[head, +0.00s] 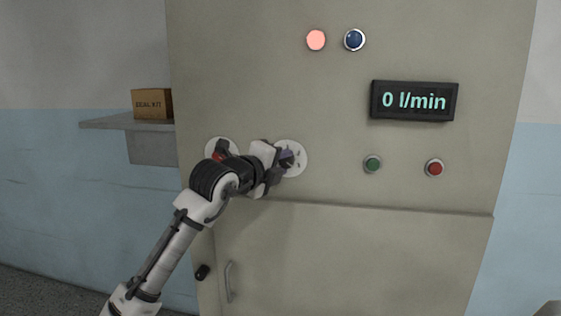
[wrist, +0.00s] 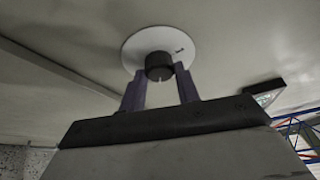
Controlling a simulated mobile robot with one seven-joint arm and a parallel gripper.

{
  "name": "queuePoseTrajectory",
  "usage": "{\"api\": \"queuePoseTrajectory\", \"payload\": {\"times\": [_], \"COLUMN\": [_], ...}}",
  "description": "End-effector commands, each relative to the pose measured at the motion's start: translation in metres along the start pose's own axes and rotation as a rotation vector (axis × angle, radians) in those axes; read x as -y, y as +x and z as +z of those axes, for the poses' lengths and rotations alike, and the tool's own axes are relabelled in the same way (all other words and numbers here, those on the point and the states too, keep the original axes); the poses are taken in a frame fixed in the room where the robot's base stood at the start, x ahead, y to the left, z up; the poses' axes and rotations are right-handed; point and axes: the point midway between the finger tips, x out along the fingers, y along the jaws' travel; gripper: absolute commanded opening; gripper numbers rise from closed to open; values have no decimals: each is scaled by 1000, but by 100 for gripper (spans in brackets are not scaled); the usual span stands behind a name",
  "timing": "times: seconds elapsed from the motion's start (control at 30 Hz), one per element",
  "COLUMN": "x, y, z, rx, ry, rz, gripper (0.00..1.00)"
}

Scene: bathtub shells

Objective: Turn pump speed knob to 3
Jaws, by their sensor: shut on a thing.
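A round black knob (wrist: 158,64) sits on a white dial plate (wrist: 187,38) in the wrist view. My gripper (wrist: 160,72) is shut on this knob, with a purple finger on each side. A small white mark shows on the knob's lower edge. The small dial lettering is too small to read. In the head view, the white dial plate (head: 299,165) is on the grey cabinet front and my gripper (head: 286,158) covers most of the knob. The display (head: 414,101) reads 0 l/min.
Another white plate with a red part (head: 217,156) is left, partly behind my arm. A green button (head: 373,164) and a red button (head: 435,168) are right. A pink-lit lamp (head: 316,40) and a blue lamp (head: 354,40) are above. A box (head: 152,104) stands on a shelf.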

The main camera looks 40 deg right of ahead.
Motion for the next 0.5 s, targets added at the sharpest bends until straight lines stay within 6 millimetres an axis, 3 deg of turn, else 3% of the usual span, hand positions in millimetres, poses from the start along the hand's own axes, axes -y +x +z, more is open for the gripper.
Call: {"api": "queuePoseTrajectory", "payload": {"times": [0.47,0.5], "x": [-1,-1], "y": [0,0], "z": [-1,-1], "rx": [-1,-1], "ry": [16,16], "rz": [8,8], "gripper": [9,33]}}
